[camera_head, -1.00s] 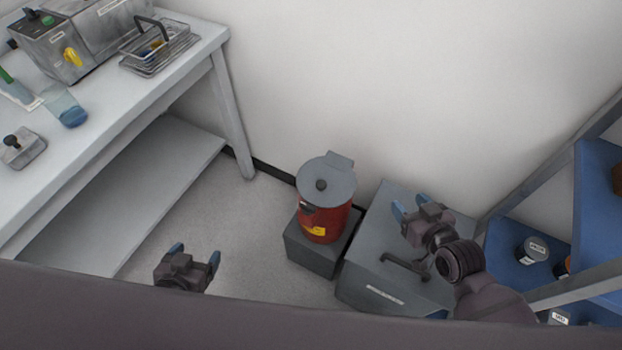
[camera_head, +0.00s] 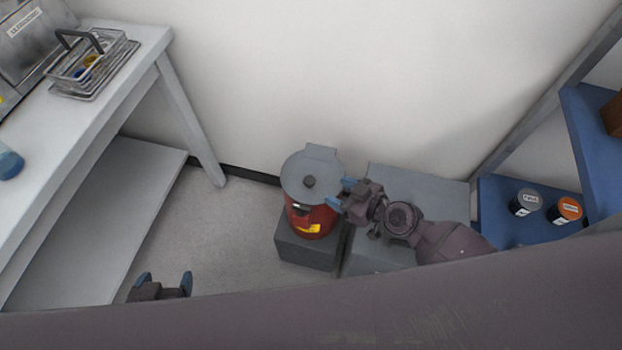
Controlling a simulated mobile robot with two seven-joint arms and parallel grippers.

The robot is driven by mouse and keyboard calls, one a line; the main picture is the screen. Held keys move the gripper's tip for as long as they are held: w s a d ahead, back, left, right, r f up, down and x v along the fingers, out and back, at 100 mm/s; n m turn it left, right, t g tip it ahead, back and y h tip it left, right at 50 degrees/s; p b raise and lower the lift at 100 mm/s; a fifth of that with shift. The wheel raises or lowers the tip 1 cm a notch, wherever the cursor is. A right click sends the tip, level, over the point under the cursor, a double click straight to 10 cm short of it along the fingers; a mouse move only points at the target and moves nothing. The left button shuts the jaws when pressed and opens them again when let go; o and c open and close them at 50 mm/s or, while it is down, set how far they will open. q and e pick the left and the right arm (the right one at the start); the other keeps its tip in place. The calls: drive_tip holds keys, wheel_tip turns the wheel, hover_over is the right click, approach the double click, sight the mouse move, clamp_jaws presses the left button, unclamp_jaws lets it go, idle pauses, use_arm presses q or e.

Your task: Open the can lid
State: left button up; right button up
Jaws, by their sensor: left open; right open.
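The red can (camera_head: 312,219) stands upright on a low dark grey block on the floor. Its round grey lid (camera_head: 296,176) has a dark knob on top and a tab at the back, and it lies shut over the can. My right gripper (camera_head: 339,192) is open at the right edge of the lid, its blue fingertips pointing left. I cannot tell whether the fingers touch the lid or the can. My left gripper (camera_head: 161,280) is open and empty, low at the left over the floor, well apart from the can.
A grey box (camera_head: 407,186) stands right of the can, partly hidden by my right arm. A white bench (camera_head: 127,73) with a wire basket (camera_head: 93,65) is at the left. Blue shelves (camera_head: 496,203) with small jars are at the right. The wall is close behind the can.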

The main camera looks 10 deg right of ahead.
sight(311, 180)
drive_tip(key=x, duration=0.9)
drive_tip(key=shift+w+a+f+b, duration=0.1)
drive_tip(key=shift+b, duration=0.25)
clamp_jaws()
